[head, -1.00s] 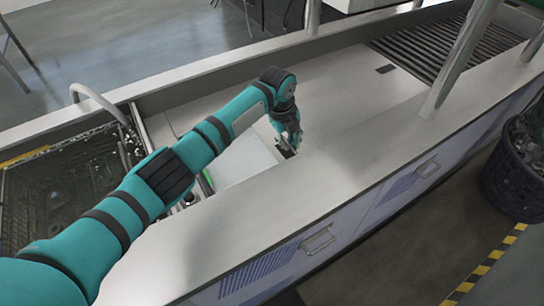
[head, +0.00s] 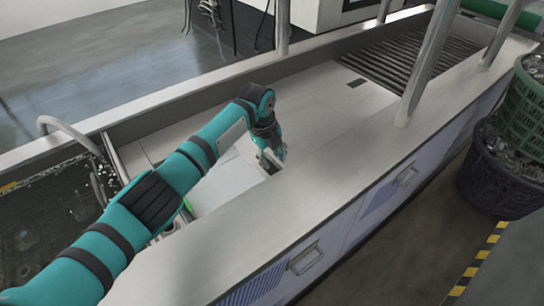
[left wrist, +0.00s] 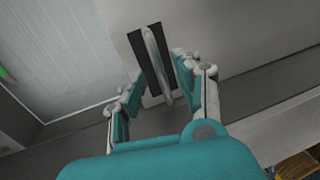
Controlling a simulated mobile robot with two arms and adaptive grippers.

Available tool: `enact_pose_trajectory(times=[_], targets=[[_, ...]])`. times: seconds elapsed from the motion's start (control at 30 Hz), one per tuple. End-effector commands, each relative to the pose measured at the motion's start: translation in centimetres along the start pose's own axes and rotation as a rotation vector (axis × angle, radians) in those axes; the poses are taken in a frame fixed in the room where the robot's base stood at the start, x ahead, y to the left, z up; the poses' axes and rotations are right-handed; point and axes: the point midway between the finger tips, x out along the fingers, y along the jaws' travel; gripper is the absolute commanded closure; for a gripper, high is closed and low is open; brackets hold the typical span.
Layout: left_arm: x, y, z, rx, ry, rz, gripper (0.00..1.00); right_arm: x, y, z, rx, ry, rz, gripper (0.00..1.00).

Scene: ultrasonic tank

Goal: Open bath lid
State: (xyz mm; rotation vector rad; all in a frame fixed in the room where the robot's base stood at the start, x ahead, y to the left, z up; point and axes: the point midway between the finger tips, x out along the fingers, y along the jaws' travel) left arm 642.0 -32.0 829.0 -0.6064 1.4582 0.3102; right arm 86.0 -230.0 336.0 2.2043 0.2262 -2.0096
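In the head view, flat grey cover panels (head: 310,115) lie in the long metal bath, with a paler panel (head: 225,182) beside my left gripper (head: 272,156). I cannot tell for sure which panel is the lid. A metal bar handle (left wrist: 158,62) on a black plate shows in the left wrist view, on a grey surface to the right of the pale panel (left wrist: 60,50). My left gripper (left wrist: 157,92) is open, with one finger on each side of the handle's near end. Contact cannot be made out. My right gripper is not in view.
The bath's broad front rim (head: 350,170) runs below my left arm. A wire basket (head: 50,205) stands at the left. Upright posts (head: 430,65) rise from the rim at the right. Filled crates (head: 500,170) stand on the floor at the far right.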

Motion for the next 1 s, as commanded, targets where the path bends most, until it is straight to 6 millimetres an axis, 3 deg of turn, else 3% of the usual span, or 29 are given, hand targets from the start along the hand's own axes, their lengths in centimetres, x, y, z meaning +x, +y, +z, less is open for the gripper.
enact_pose_trajectory(times=[0.17,0.7,1.0], targets=[[-0.9,-0.1,0.0,0.001,0.0,-0.003,0.67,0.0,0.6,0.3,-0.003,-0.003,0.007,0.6],[-10.9,0.0,0.1,0.0,0.0,-0.002,0.67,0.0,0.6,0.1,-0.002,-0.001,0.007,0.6],[-12.0,0.0,0.0,0.0,0.0,0.001,0.67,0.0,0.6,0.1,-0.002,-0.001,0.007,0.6]])
